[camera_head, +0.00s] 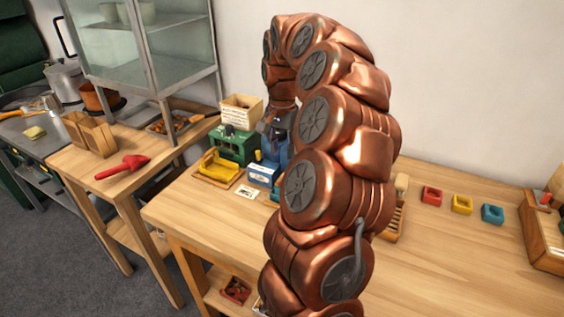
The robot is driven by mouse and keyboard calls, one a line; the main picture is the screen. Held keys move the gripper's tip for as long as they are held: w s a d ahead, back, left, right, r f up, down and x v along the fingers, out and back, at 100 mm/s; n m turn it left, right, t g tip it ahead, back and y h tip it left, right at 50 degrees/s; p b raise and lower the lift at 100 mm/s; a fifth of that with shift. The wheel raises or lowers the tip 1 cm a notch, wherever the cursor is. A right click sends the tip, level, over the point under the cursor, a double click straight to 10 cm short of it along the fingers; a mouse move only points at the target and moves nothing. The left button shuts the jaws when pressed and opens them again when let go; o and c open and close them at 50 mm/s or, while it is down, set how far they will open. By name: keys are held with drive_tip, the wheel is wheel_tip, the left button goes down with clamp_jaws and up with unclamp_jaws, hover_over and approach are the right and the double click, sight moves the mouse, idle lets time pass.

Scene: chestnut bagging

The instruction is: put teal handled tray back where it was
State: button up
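My copper arm rises through the middle of the picture and bends down at the back. My gripper (277,128) is small and dark, pointing down at the blue machine (268,163); its fingertips are too small and covered to read. A teal-blue piece (275,195) shows beside my arm at the foot of the blue machine, mostly hidden. It may be the handled tray, but no handle can be made out. A small teal block-like holder (492,214) sits at the right on the table, beside a yellow one (462,204) and a red one (431,196).
A green machine (235,145) with a yellow tray (218,165) stands left of the blue one. A box (241,111) sits behind. A wooden crate (540,235) stands at the right edge. The table's right front (450,270) is clear.

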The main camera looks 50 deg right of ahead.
drive_tip(key=s+a+r+n, duration=0.1)
drive_tip(key=s+a+n, duration=0.25)
drive_tip(key=a, duration=0.75)
drive_tip(key=s+a+r+n, duration=0.15)
drive_tip(key=a+n, duration=0.35)
drive_tip(key=a, duration=0.7)
drive_tip(key=s+a+f+n+g, duration=0.1)
drive_tip(key=s+a+f+n, duration=0.2)
drive_tip(key=s, duration=0.6)
drive_tip(key=s+a+f+n, duration=0.3)
drive_tip(key=s+a, duration=0.3)
drive_tip(key=s, duration=0.3)
drive_tip(key=shift+s+a+f+g, duration=0.3)
drive_tip(key=shift+s+f+g, duration=0.1)
drive_tip(key=shift+f, duration=0.15)
drive_tip(key=shift+d, duration=0.15)
